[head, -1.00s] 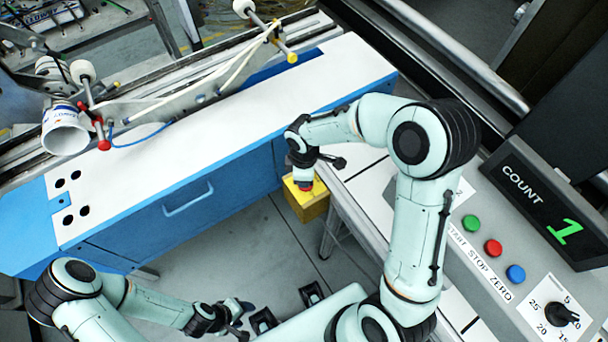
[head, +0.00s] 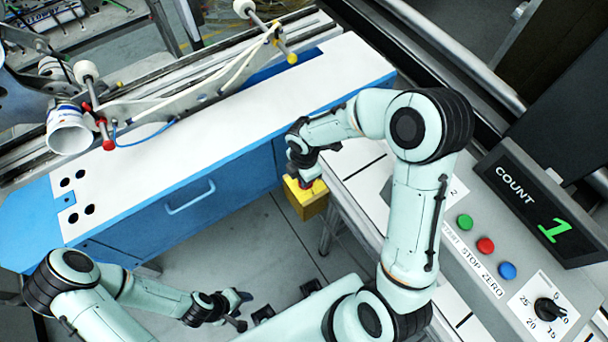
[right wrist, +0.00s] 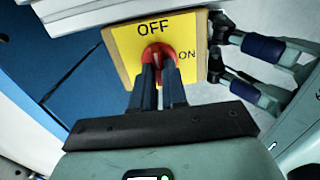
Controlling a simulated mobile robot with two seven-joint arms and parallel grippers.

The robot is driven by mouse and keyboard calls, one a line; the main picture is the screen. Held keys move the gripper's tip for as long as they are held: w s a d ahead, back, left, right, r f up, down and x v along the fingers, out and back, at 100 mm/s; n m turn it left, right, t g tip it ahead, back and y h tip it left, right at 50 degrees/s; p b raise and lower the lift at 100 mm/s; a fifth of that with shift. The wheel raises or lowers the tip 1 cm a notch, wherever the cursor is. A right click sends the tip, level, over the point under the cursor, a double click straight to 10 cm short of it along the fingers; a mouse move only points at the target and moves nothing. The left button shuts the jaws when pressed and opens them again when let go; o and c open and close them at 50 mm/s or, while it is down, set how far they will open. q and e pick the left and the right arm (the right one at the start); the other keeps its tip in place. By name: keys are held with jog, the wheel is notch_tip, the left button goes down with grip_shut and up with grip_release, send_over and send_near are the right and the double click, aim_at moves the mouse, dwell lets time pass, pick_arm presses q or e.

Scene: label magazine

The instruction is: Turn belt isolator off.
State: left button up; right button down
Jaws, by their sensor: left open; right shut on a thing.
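The belt isolator is a yellow box with a yellow face plate. In the right wrist view the plate (right wrist: 126,52) reads OFF at the top and ON at the right. My right gripper (right wrist: 159,68) is shut on its red knob (right wrist: 158,50), which is mostly covered by the fingers. The knob's exact angle is hard to tell. In the head view the yellow box (head: 309,208) sits beside the blue cabinet, under my right gripper (head: 307,182). My left gripper (head: 242,311) is open and empty at the lower middle, away from the box.
The blue cabinet with a white top (head: 220,120) runs along the left. A control panel with green, red and blue buttons (head: 485,245) and a count display (head: 540,210) showing 1 is at the right. A label roll (head: 68,130) is at the far left. Open floor (head: 240,235) lies between.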

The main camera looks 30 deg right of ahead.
jog(key=shift+w+r, duration=0.1)
dwell(0.3)
jog(key=c, duration=1.2)
grip_release()
jog(key=shift+o, duration=0.2)
pick_arm(q)
jog(key=shift+w+r+p, duration=0.8)
jog(key=shift+w+r, duration=0.1)
jog(key=shift+r, duration=0.25)
pick_arm(e)
notch_tip(320, 180, up, 13)
jog(key=shift+r, duration=0.15)
